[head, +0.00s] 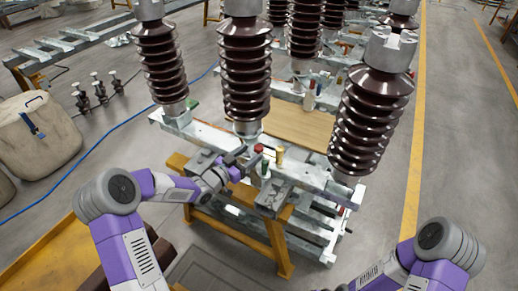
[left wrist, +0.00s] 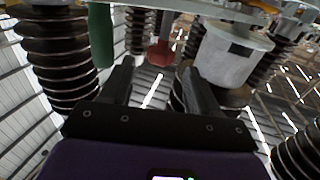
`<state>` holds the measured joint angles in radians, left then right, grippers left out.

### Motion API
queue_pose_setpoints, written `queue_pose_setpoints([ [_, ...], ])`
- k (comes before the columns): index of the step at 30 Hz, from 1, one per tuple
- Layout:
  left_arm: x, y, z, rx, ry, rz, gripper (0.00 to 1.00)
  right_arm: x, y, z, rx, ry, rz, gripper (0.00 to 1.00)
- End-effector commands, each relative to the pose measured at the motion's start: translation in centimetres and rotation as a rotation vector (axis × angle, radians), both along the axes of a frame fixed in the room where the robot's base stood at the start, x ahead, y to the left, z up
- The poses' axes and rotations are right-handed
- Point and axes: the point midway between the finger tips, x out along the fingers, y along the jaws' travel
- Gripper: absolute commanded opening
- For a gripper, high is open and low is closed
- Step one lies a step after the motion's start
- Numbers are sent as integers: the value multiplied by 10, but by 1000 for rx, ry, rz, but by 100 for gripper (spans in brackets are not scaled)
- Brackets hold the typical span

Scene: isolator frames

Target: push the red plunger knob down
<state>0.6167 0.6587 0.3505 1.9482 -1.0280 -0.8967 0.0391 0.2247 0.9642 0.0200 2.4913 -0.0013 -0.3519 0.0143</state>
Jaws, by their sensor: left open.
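The red plunger knob (head: 259,148) stands on the grey metal frame, near the foot of the middle brown insulator. My left gripper (head: 240,158) is just left of the knob in the head view, with its fingers pointing toward it. In the left wrist view the red knob (left wrist: 160,54) shows beyond and between the tips of the open fingers (left wrist: 157,76). The fingers are empty, and I cannot tell whether they touch the knob. My right arm shows at the lower right of the head view, but its gripper is outside the picture.
A yellow knob (head: 279,154) stands right of the red one. Tall brown insulators (head: 245,75) (head: 368,118) rise close behind and to the right. A green handle (left wrist: 101,35) hangs near the left finger in the wrist view. A beige bag (head: 38,138) lies on the floor.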

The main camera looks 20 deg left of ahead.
Motion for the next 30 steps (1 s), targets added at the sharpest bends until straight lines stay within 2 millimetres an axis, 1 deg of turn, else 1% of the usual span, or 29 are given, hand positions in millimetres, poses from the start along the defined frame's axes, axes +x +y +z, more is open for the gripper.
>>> queue_pose_setpoints([
  [1, 8, -6, -2, -2, 0, -2, 61, 0, 0, -3, 0, 0, 0, 76],
  [3, 18, -11, -2, -1, 0, -2, 61, 0, 0, -5, 0, 0, 0, 76],
  [9, 40, -23, -2, -2, 2, 0, 61, 0, 0, -8, 0, -1, 0, 76],
  [13, 46, -26, -1, -2, 3, 0, 61, 0, 0, -9, 0, -1, 0, 76],
  [20, 47, -26, -1, -1, 4, 1, 61, 0, 0, -8, 0, -1, 0, 76],
  [23, 46, -26, -1, -1, 4, 1, 49, 0, 0, -8, 0, -1, 0, 76],
  [30, 46, -26, -1, -1, 4, 1, 12, 0, 0, -8, 0, 0, 0, 76],
])
